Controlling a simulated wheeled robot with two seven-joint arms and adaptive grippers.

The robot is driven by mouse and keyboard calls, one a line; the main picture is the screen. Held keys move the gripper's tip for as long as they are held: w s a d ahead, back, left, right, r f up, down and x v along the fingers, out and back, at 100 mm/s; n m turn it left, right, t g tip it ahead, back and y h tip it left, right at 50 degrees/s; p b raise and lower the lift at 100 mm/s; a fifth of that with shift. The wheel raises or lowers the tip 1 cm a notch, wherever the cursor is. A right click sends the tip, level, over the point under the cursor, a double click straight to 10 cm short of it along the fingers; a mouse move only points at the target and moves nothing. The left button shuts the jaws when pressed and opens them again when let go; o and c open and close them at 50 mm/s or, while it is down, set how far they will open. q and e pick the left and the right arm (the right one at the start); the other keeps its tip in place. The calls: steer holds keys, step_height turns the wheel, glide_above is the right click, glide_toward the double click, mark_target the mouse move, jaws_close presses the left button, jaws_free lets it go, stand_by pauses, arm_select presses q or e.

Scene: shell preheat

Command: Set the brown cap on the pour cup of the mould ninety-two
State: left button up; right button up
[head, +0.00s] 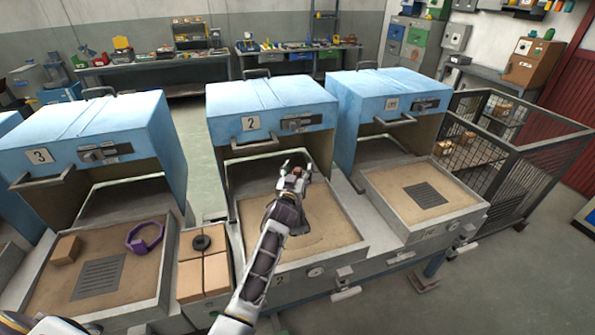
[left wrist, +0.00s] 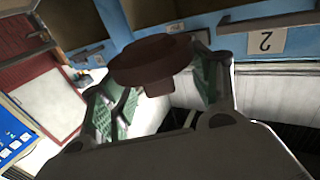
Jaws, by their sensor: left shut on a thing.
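My left gripper (head: 295,172) is shut on the brown cap (left wrist: 152,62), a round disc with a short stem pointing down between the green-padded fingers. In the head view the gripper is above the sand tray of furnace 2 (head: 325,222), near its open mouth, and the cap is small and partly hidden by the fingers. A group of tan blocks (head: 204,277) stands between trays 3 and 2, with a dark round ring (head: 201,242) on top. No number ninety-two is legible, so I cannot tell which block is that mould. My right gripper is not in view.
Blue furnaces marked 3 (head: 40,156) and 2 (head: 251,123) stand beside a third one (head: 390,100). A tan block (head: 66,249) and a purple ring (head: 145,237) lie in tray 3. The right tray (head: 425,195) holds only a dark grate. A mesh cage (head: 515,165) stands right.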

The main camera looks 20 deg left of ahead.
arm_select(q)
steer(key=shift+f+b, duration=1.65)
steer(key=shift+f, duration=0.55)
steer(key=o, duration=1.1)
steer(key=shift+c, duration=0.2)
steer(key=shift+s, duration=0.15)
steer(key=s, duration=0.7)
steer(key=shift+s+d, duration=0.15)
steer(key=shift+d, duration=0.15)
steer(key=shift+f, duration=0.1)
